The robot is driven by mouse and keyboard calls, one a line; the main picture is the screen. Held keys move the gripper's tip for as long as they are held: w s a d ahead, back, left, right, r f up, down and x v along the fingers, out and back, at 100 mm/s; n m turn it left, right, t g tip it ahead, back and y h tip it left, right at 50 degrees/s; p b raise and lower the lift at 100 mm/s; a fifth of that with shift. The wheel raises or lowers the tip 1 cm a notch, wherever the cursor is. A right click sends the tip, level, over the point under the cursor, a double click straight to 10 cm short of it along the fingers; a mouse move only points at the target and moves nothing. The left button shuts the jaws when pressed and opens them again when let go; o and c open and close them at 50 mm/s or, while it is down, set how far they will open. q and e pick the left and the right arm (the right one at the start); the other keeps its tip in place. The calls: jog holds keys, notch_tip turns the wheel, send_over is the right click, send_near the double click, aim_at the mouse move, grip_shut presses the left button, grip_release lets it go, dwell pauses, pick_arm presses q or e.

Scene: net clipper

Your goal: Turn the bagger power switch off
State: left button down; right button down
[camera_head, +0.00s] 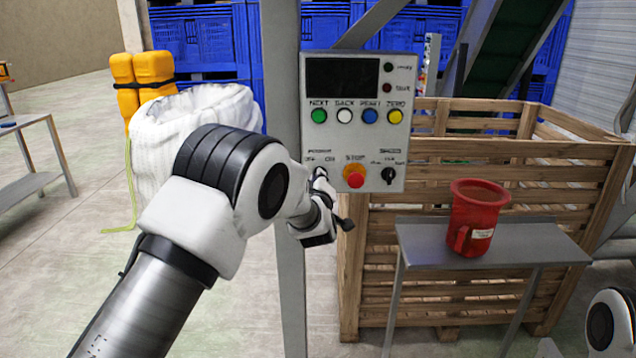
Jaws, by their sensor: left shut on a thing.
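The bagger control panel (397,143) is a grey box on a post, with a dark screen and green, white, blue and yellow buttons. Below them sit a red stop button (355,176) and a black speed knob (389,175). The power switch, under the OFF and ON labels at the panel's lower left, is mostly hidden by my left gripper (322,200). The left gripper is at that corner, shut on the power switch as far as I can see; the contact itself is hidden. My right arm shows only in part at the lower right edge; its gripper is out of view.
A red mug (474,215) stands on a small grey table (540,243) in front of a wooden crate (590,185). A white bulk bag (160,130) is behind my left arm. Blue crates (200,40) line the back.

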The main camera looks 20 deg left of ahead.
pick_arm(q)
jog(key=c, duration=1.2)
grip_release()
